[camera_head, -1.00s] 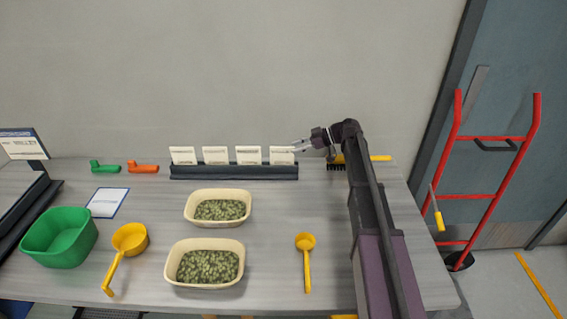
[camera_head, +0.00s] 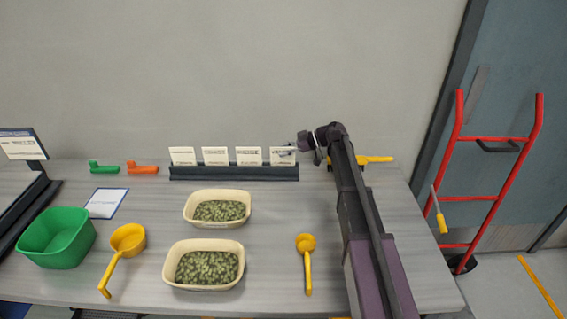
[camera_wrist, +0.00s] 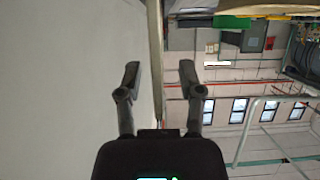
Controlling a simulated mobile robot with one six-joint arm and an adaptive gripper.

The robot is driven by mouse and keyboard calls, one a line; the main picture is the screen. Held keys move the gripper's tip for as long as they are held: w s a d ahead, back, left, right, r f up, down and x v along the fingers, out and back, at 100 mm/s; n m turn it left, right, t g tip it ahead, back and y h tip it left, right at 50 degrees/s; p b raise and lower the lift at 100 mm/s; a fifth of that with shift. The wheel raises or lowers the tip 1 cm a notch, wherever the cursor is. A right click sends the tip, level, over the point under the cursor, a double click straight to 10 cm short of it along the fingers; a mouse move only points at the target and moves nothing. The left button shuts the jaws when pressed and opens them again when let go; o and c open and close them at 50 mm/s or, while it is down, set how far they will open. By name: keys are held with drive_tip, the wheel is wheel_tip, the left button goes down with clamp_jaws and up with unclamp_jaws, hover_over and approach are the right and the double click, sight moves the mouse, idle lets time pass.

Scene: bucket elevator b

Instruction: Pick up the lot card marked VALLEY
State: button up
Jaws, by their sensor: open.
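Several white lot cards stand upright in a row in a long dark rack (camera_head: 235,173) against the back wall in the head view. They are a leftmost card (camera_head: 182,156), a second card (camera_head: 215,156), a third card (camera_head: 248,156) and a rightmost card (camera_head: 280,157). Their print is too small to read surely, so I cannot tell which says VALLEY. My gripper (camera_head: 291,149) is at the rack's right end, by the rightmost card and partly overlapping it in the picture.
A display sign (camera_head: 20,145) stands at the far left. A green tub (camera_head: 57,238), two cream bowls of green pellets (camera_head: 217,193) (camera_head: 200,246), yellow scoops (camera_head: 125,240) (camera_head: 306,243) and green and orange tools (camera_head: 104,168) (camera_head: 142,168) are on the table. A red hand truck (camera_head: 465,196) stands right.

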drive_tip(key=shift+a+f, duration=0.15)
drive_tip(key=shift+a, duration=0.2)
drive_tip(key=shift+c, duration=0.2)
clamp_jaws()
